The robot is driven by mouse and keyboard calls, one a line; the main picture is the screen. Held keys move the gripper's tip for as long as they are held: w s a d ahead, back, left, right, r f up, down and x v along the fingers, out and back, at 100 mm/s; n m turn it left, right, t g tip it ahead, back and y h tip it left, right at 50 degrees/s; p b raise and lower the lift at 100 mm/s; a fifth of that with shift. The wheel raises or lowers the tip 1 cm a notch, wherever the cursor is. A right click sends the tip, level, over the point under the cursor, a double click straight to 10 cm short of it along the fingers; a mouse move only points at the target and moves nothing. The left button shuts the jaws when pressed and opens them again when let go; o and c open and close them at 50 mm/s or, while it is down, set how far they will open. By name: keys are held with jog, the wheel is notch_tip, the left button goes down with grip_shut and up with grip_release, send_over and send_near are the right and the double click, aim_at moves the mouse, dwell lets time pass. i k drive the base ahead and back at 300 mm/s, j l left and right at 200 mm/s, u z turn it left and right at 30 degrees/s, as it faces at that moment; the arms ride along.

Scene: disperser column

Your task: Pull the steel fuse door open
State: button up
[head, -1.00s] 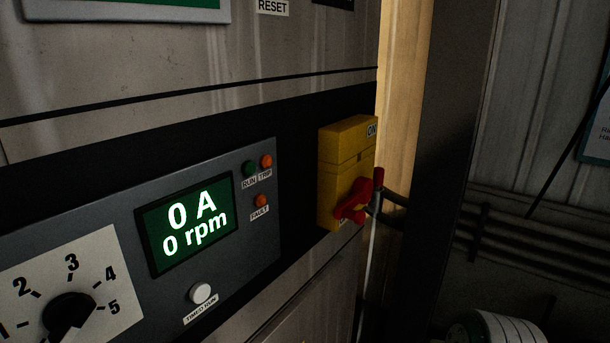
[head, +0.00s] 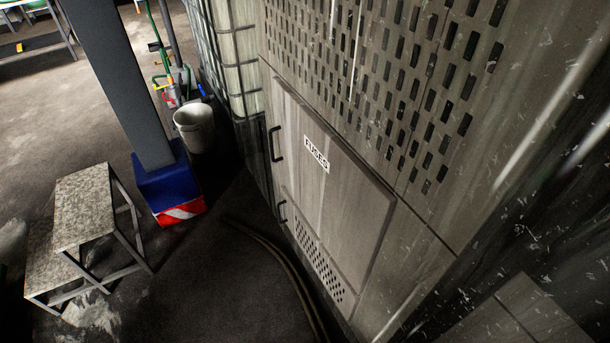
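The steel fuse door (head: 345,200) is a grey panel low on the cabinet, with a white "FUSES" label (head: 316,154) on it. It looks shut, nearly flush with the cabinet face. A dark bar handle (head: 275,143) sits at its left edge. A second dark handle (head: 282,211) is lower down, beside a panel with small round holes (head: 318,262). My gripper is not in view.
A perforated panel (head: 400,70) is above the door. On the floor at left stand a step stool (head: 85,205), a post (head: 120,80) with a blue and red-white base (head: 175,190), and a bucket (head: 194,125). A hose or cable (head: 285,265) lies before the cabinet.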

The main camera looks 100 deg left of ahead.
aim_at(348, 208)
jog(key=j+u, duration=0.1)
jog(key=u, duration=3.4)
jog(key=i+j+u, duration=0.1)
jog(key=i+j, duration=1)
jog(key=i, duration=0.2)
jog(key=i+j+u, duration=0.15)
jog(key=i+j, duration=0.4)
jog(key=i, duration=0.15)
